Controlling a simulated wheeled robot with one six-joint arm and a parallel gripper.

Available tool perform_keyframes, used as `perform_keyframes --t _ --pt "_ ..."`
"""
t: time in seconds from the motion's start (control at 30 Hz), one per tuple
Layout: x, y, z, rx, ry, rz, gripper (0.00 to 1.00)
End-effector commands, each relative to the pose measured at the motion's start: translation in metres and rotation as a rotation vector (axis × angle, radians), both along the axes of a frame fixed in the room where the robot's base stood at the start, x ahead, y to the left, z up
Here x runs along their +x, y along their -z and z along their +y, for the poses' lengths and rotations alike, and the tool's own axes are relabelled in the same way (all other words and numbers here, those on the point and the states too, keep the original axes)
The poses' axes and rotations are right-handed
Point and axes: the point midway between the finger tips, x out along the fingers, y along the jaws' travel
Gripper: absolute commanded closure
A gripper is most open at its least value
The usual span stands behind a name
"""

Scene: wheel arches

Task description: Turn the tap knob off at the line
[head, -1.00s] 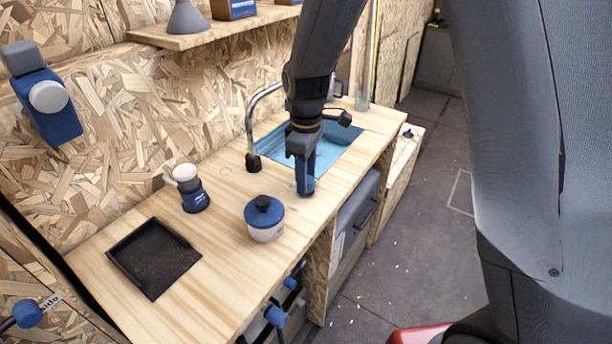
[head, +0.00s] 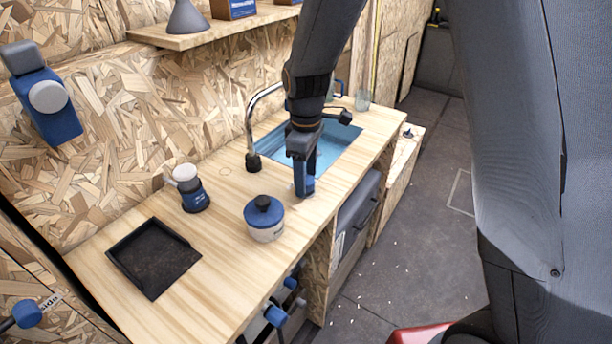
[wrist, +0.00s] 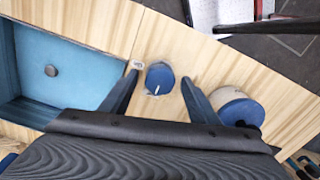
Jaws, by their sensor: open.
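The tap knob (wrist: 161,76) is a round blue knob with a short white line on its near side, set in the wooden counter. A small pale mark (wrist: 137,64) lies on the counter at its upper left in the wrist view. My gripper (wrist: 159,79) is open, with one finger on either side of the knob and a visible gap on both sides. In the head view my gripper (head: 304,188) points down at the counter beside the sink and mostly hides the knob. The curved metal tap (head: 250,120) stands at the basin's edge.
The blue sink basin (wrist: 60,70) is left of the knob in the wrist view. A white jar with a blue lid (head: 264,220) stands close by. A small blue-and-white container (head: 190,188) and a black tray (head: 125,250) are farther left.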

Motion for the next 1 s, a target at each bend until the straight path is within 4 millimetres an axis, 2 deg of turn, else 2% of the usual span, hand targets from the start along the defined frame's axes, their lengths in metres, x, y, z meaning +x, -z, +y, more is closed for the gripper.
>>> perform_keyframes --t 0.5,0.7,1.0 --pt "0.001 -0.068 0.000 0.002 0.000 -0.004 0.45" --pt "0.000 -0.076 0.000 0.001 0.000 -0.001 0.45" --pt "-0.002 -0.076 -0.005 0.001 0.027 -0.004 0.45"
